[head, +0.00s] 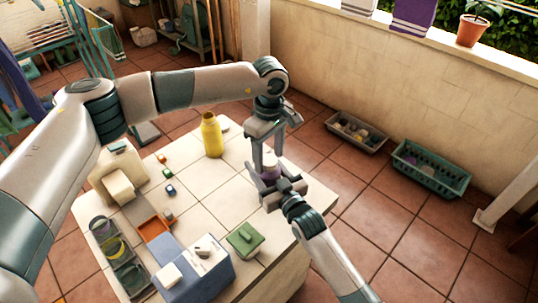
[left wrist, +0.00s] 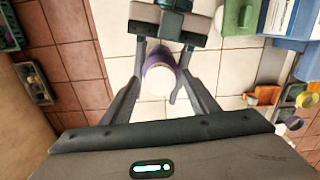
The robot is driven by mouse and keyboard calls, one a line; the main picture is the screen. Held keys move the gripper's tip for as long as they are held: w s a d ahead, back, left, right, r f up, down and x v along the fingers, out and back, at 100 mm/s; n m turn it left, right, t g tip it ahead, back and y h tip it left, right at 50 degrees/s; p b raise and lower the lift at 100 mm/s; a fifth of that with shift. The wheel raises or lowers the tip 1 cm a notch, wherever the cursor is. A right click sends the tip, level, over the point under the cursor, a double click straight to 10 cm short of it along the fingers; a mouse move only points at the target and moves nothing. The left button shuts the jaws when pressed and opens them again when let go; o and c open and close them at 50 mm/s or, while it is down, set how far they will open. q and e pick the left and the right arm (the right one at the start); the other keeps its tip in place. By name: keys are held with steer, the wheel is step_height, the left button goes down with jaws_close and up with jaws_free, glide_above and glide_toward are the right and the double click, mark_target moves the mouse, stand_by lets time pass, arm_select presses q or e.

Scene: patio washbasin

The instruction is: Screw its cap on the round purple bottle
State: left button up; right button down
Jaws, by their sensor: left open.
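The round purple bottle (head: 268,173) stands near the right edge of the tiled table. It also shows in the left wrist view (left wrist: 157,61). A whitish cap (head: 270,159) shows on top of it, seen from above in the left wrist view (left wrist: 158,83); whether it is fully seated I cannot tell. My left gripper (head: 267,153) points down over the bottle, open, its fingers on either side of the cap. My right gripper (head: 272,183) comes from the front and has its fingers around the bottle's body. These fingers partly hide the bottle.
A yellow bottle (head: 212,137) stands further back on the table. A green block (head: 243,239), a blue box (head: 197,272) and an orange tray (head: 154,228) stand at the front and left. Crates (head: 432,168) lie on the floor at right.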

arm_select(q)
steer(key=shift+r, duration=0.1)
steer(key=shift+r, duration=2.15)
steer(key=shift+c, duration=0.4)
steer(key=n, duration=0.3)
steer(key=shift+r+n, duration=0.4)
steer(key=n, duration=0.2)
steer(key=r+n, duration=0.1)
steer(key=n, duration=0.1)
steer(key=shift+d, duration=0.1)
steer(key=n, duration=0.4)
steer(key=shift+r+n, duration=0.3)
steer(key=shift+r, duration=0.1)
steer(key=n, duration=0.2)
steer(key=r+n, duration=0.1)
steer(key=n, duration=0.1)
steer(key=shift+n, duration=0.4)
steer(key=shift+f, duration=0.1)
